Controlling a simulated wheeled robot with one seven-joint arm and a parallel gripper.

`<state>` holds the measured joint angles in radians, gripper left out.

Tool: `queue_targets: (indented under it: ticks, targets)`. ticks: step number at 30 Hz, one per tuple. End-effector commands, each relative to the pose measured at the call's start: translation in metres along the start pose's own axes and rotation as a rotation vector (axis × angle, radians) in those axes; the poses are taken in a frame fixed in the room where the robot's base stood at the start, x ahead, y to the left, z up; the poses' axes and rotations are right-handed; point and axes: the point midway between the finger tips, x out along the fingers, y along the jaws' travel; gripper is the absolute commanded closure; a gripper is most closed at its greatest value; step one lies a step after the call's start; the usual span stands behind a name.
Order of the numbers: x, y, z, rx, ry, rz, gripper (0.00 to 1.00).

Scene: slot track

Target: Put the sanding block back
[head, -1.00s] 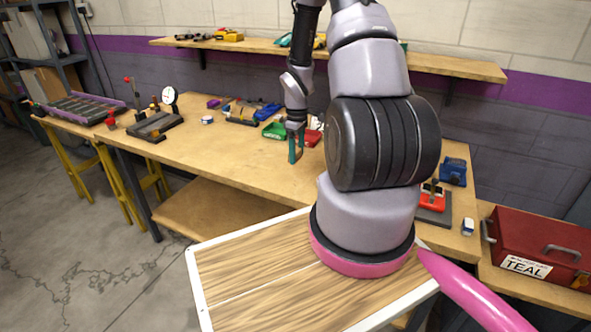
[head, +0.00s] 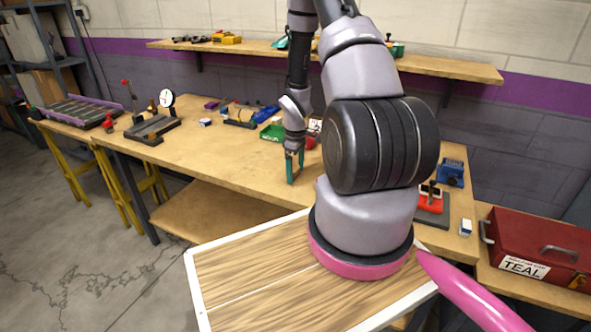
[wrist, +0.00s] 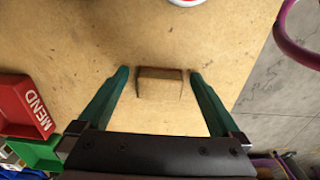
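A small tan block with dark edges, which looks like the sanding block (wrist: 160,84), lies on the wooden bench in the wrist view. My gripper (wrist: 160,72) is open, its two teal fingers on either side of the block with a gap at each side. I cannot tell how high the fingertips are above the bench. In the head view my gripper (head: 294,180) points down over the middle of the bench (head: 215,165). The block cannot be made out there.
A dial gauge stand (head: 155,125) is on the bench's left part. A red toolbox (head: 535,248) marked TEAL is at the right. Bench around the block is clear.

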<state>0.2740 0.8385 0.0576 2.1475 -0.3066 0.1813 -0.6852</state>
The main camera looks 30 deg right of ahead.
Motion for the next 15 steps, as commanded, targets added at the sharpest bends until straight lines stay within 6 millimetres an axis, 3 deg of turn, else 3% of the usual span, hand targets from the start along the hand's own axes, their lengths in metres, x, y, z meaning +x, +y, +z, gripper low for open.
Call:
queue_targets:
  ticks: [9, 15]
  targets:
    - [-0.003, 0.000, 0.000, 0.000, 0.000, 0.001, 0.01]
    - [-0.030, 0.001, 0.000, 0.001, 0.002, 0.003, 0.01]
